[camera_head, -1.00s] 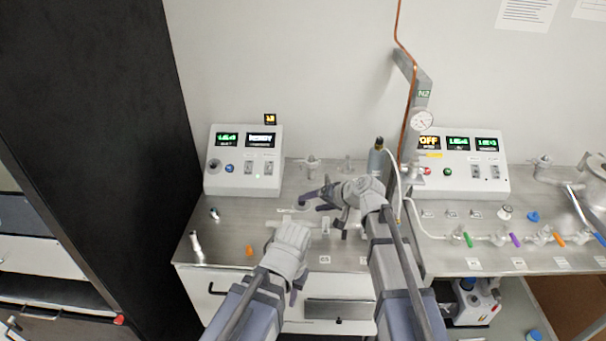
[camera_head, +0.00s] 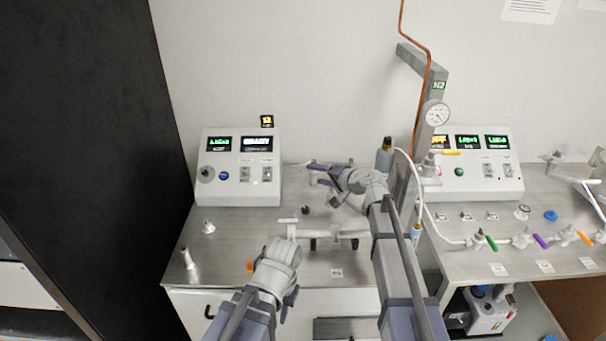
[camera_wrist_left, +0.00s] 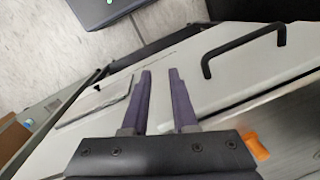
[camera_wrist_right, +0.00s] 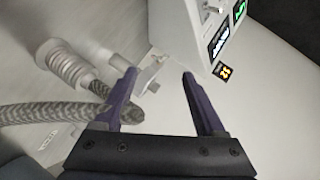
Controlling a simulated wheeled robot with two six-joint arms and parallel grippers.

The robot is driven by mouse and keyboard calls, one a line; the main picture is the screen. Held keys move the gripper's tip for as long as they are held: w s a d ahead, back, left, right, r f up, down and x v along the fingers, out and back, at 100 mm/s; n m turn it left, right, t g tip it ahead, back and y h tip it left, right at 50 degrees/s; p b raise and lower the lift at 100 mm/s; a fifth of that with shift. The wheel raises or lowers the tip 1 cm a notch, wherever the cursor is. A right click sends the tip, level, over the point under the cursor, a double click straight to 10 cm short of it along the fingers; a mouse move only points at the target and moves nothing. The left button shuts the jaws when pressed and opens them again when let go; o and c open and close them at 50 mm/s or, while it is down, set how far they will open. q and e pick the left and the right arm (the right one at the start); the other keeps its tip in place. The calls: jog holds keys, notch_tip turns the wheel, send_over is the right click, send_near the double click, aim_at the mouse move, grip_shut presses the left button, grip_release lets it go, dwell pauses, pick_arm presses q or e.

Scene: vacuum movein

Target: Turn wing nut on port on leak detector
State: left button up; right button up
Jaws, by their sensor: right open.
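The leak detector (camera_head: 240,167) is the white box with green displays at the back left of the bench. In the right wrist view, a pale port fitting with a ribbed bellows (camera_wrist_right: 75,66) and a braided hose (camera_wrist_right: 40,113) is at the left. A small clamp piece, perhaps the wing nut (camera_wrist_right: 150,76), shows between and beyond my right fingers. My right gripper (camera_head: 314,174) is open, to the right of the leak detector; it also shows in the right wrist view (camera_wrist_right: 158,75). My left gripper (camera_wrist_left: 160,72) is empty with a narrow gap, over the bench's front edge.
A pipe piece (camera_head: 330,235) lies on the bench between my arms. A small orange piece (camera_head: 250,266) is near the front edge. A grey bottle (camera_head: 384,157) and a gas post with a gauge (camera_head: 436,114) stand to the right. The bench's left part is mostly clear.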

aim_at(301, 172)
jog(key=b+x, duration=0.2)
jog(key=x, duration=0.5)
jog(key=shift+w+a+f+b, duration=0.2)
jog(key=shift+w+b, duration=0.05)
jog(key=shift+b, duration=0.05)
grip_shut()
